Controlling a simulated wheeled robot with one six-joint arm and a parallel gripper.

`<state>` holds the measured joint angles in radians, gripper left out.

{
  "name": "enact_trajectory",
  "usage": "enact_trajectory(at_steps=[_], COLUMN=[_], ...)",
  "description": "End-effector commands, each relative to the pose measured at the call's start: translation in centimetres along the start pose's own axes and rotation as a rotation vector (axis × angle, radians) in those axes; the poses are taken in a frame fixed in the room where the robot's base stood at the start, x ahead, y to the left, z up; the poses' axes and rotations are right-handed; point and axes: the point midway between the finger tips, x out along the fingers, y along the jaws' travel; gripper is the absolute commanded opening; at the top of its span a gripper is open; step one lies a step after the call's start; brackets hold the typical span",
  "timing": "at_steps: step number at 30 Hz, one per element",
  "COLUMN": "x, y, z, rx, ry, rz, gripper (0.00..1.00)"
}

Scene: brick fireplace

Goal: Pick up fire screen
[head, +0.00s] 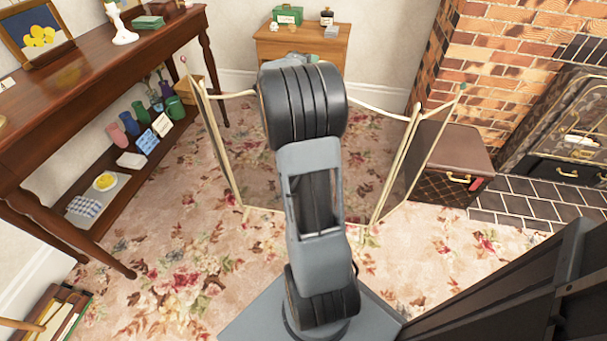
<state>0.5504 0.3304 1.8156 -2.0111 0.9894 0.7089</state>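The fire screen (219,150) stands upright on the floral carpet in the head view. It has a thin gold frame and dark see-through side panels, with a curved top edge. Its left and right panels are angled, and the right one reaches to about the brown case. My arm runs up the middle of the view and covers most of the screen's middle panel. My gripper is not visible; the arm's upper links hide that area, so I cannot tell whether anything touches the screen.
A long wooden table (110,70) with a lower shelf of objects stands left. A small wooden cabinet (330,45) is behind the screen. A brown case (450,145) and the brick fireplace (497,50) are right. Open carpet (170,265) lies front left.

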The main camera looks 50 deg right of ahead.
Motion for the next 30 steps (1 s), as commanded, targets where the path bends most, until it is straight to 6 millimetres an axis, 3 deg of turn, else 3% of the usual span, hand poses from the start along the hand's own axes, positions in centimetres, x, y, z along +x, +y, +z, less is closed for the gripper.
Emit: enact_trajectory(at_steps=[4,30], x=[0.0,0.0], y=[0.0,-0.02], z=[0.01,0.03], rx=[0.0,0.0], ry=[0.0,-0.001], rz=[0.0,0.0], gripper=[0.0,0.0])
